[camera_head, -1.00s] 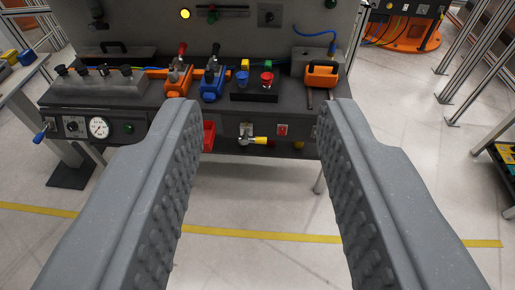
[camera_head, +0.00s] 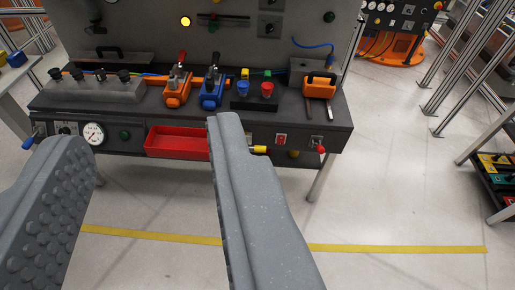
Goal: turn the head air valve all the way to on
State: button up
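My gripper (camera_head: 155,140) is open and empty, with its two grey ridged fingers wide apart in the foreground, in front of the bench. A valve with a yellow handle (camera_head: 259,149) is on the bench's front panel, just right of the right finger's tip. That finger hides the valve's body; only the handle end shows, pointing right. A red-tipped lever (camera_head: 319,148) is further right on the same panel, and a blue-tipped one (camera_head: 29,142) is at the far left. No label can be read, so I cannot tell which one is the head air valve.
The bench (camera_head: 130,100) carries an orange lever unit (camera_head: 177,90), a blue one (camera_head: 212,90) and an orange-handled box (camera_head: 320,84). A dark shelf (camera_head: 495,165) stands at right. Floor before the bench is clear.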

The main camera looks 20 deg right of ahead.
aim_at(253, 148)
jog(key=i, duration=1)
